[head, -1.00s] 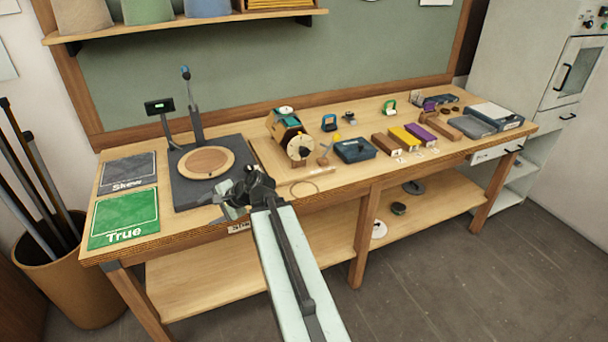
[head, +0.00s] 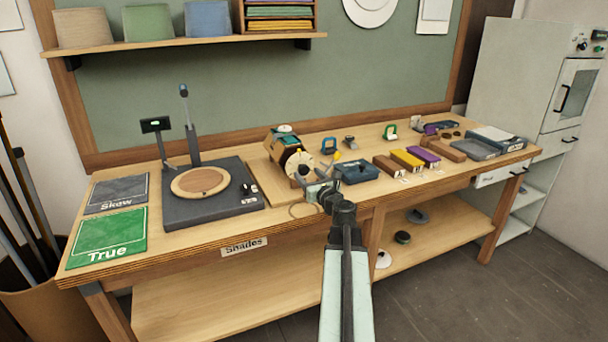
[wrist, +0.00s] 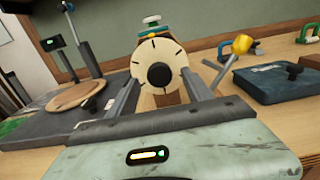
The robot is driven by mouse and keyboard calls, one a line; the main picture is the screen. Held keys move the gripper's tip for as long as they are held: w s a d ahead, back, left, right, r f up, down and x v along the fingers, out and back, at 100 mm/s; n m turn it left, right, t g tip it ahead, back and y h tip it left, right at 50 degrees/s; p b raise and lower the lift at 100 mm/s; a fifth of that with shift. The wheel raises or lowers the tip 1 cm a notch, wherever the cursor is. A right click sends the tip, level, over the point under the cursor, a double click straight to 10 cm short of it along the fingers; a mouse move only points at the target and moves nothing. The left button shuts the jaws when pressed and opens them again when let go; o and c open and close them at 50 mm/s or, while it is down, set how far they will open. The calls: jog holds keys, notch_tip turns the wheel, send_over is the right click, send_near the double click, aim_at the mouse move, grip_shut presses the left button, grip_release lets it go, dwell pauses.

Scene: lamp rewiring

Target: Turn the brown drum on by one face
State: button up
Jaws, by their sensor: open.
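The brown drum (head: 283,146) stands at the middle of the bench, with a cream dial (head: 299,164) on its near side. In the wrist view the dial (wrist: 157,52) has black tick marks and a dark hub, and hides most of the drum behind it. My gripper (head: 319,183) is open and empty just in front of the dial. In the wrist view its two fingers (wrist: 162,80) reach up on either side of the dial's lower part. I cannot tell whether they touch it.
A yellow-headed tool (wrist: 242,44) stands close to the right finger. A dark blue box (head: 356,171) lies to the right of the drum. The turntable base (head: 180,212) is to the left. Brown, yellow and purple blocks (head: 407,159) lie further right.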

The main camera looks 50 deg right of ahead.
jog(key=x, duration=0.2)
jog(key=shift+w+d, duration=0.1)
jog(key=shift+w, duration=0.2)
jog(key=c, duration=1.2)
jog(key=shift+a, duration=0.25)
grip_shut()
jog(key=shift+d, duration=0.15)
jog(key=shift+n, duration=6)
